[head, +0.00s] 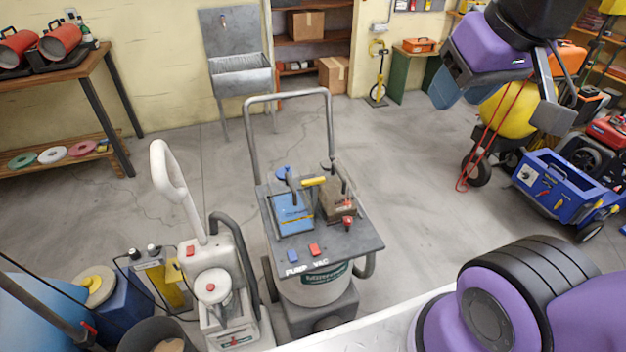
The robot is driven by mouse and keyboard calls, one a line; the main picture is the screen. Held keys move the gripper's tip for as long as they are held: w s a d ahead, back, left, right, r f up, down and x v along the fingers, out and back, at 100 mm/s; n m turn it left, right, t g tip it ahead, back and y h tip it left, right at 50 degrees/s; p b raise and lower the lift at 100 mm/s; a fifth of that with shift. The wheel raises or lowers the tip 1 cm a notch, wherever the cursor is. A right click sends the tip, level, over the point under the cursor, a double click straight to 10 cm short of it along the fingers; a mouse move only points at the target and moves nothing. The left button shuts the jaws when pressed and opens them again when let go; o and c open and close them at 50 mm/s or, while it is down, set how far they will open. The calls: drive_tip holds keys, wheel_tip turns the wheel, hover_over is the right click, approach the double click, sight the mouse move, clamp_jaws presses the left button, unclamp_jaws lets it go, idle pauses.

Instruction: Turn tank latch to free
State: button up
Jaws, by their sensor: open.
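A grey wheeled machine marked PUMP and VAC stands in the middle of the head view, with a round tank (318,287) under its flat grey top plate (333,245). On the plate are a yellow-ended lever (314,181), a blue panel (294,213), a brown block (338,200), a small red knob (347,222), and blue and red buttons at the front. I cannot tell which part is the tank latch. My gripper (503,100) is at the upper right, open and empty, well away from the machine.
A white and grey upright machine (222,285) stands close on the left. The tall tubular handle (288,96) rises behind the plate. A blue open cart (560,190) and a yellow tank are at the right. The floor (420,190) between is clear.

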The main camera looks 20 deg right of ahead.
drive_tip(key=w+a+f+m+g+y, duration=0.2)
drive_tip(key=w+m, duration=0.2)
drive_tip(key=w, duration=0.8)
drive_tip(key=m+g+h, duration=0.2)
drive_tip(key=m+g, duration=0.1)
drive_tip(key=m, duration=1.1)
hover_over(313, 180)
wheel_tip(313, 180, down, 31)
wheel_tip(313, 180, down, 11)
drive_tip(key=shift+r, duration=0.15)
clamp_jaws()
